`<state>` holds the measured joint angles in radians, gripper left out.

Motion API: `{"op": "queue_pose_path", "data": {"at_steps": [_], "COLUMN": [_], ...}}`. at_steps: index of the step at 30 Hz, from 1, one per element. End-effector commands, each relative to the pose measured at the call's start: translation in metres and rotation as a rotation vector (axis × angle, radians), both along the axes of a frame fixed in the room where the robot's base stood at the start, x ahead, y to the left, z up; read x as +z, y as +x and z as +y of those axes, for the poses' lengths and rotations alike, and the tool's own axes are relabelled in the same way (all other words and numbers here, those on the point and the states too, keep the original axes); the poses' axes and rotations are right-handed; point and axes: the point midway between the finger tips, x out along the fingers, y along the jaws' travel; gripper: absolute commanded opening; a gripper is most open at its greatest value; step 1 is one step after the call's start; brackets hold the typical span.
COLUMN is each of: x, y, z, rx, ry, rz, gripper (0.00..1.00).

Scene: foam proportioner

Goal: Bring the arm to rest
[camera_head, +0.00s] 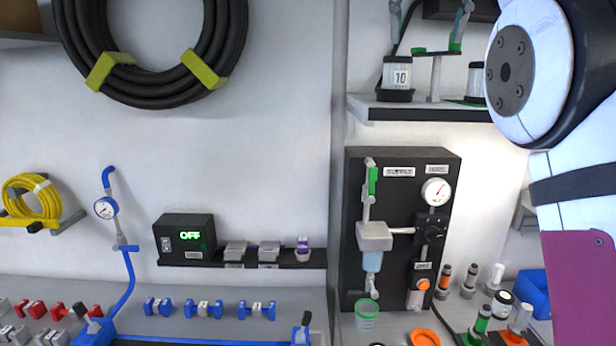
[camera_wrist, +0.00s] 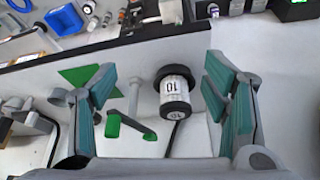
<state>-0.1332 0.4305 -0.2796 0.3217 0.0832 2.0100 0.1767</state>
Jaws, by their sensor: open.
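My arm fills the right edge of the head view, with its white link and dark joint cover. My gripper (camera_head: 430,22) shows at the top of the head view, above the upper shelf. In the wrist view my gripper (camera_wrist: 172,100) is open, its two teal-padded fingers wide apart with nothing held between them. A white bottle marked 10 with black ends (camera_wrist: 176,88) is seen between and beyond the fingers. The same bottle (camera_head: 397,76) stands on the shelf in the head view, below and left of the gripper. I cannot tell the exact gap.
The upper shelf (camera_head: 430,113) also carries a pale stand (camera_head: 436,75) with a green part and a second dark-based container (camera_head: 476,82). Below is a black panel (camera_head: 408,250) with a gauge (camera_head: 436,191).

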Motion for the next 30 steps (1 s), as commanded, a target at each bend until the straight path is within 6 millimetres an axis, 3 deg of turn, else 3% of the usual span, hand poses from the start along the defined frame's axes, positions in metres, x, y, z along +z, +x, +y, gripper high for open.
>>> {"op": "queue_pose_path", "data": {"at_steps": [19,26,30], "x": [-0.011,-0.030,-0.057], "y": [-0.003,-0.011,-0.024], "z": [-0.018,-0.028,-0.032], "rx": [0.008,0.023,0.042], "ry": [0.038,0.063,0.078], "rz": [-0.013,-0.022,-0.034], "gripper": [0.69,0.69,0.69]}}
